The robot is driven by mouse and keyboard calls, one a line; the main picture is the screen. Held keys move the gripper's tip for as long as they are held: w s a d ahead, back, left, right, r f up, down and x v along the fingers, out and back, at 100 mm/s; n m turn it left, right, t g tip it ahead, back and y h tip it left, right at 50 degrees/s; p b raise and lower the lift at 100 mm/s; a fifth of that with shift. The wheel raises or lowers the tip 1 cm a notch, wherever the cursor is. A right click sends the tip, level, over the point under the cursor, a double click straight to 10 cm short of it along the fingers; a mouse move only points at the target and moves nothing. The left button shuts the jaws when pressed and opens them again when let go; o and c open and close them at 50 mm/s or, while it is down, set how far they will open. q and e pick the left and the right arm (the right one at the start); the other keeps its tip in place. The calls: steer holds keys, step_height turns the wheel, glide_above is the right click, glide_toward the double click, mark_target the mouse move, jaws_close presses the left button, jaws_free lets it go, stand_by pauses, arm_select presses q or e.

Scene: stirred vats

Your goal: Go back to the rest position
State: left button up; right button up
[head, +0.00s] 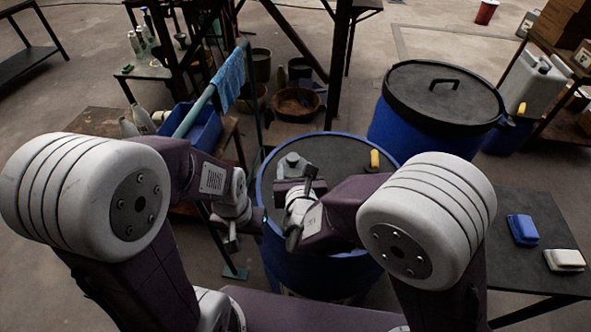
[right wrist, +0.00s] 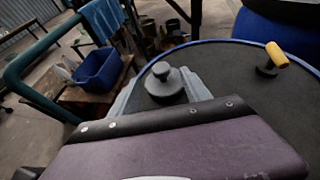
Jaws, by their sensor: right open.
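My left gripper (head: 232,240) hangs low beside the left side of the blue vat (head: 318,272) in the head view; its jaws are too small and dark to judge.
A lidded blue vat (head: 440,95) stands behind right. A green rail with a blue cloth (head: 229,78) stands left.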

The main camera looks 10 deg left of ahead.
steer(key=w+d+r+m+h+p, duration=0.35)
steer(key=w+d+r, duration=0.2)
steer(key=d, duration=0.45)
steer(key=s+d+r+m+g+h+p, duration=0.15)
steer(key=d+m+h, duration=0.35)
steer(key=d, duration=0.6)
steer(key=s+d+r+m+g+h+p, duration=0.1)
steer(key=s+d+m+g+h+p, duration=0.15)
steer(key=d+m, duration=0.6)
steer(key=s+d+f+m+g+p, duration=0.25)
steer(key=s+d+m+g, duration=0.4)
steer(key=s+d, duration=0.35)
steer(key=s+a+f+m+y, duration=0.2)
steer(key=s+a+m+y, duration=0.1)
steer(key=a+m, duration=0.3)
steer(key=s+a+f+m+g+y, duration=0.1)
steer(key=s+a+f+m+y, duration=0.1)
steer(key=a+m, duration=0.5)
steer(key=s+m+y, duration=0.1)
steer(key=m+y, duration=0.1)
steer(key=m, duration=0.1)
steer(key=shift+s+y+p, duration=0.3)
steer(key=shift+p, duration=0.05)
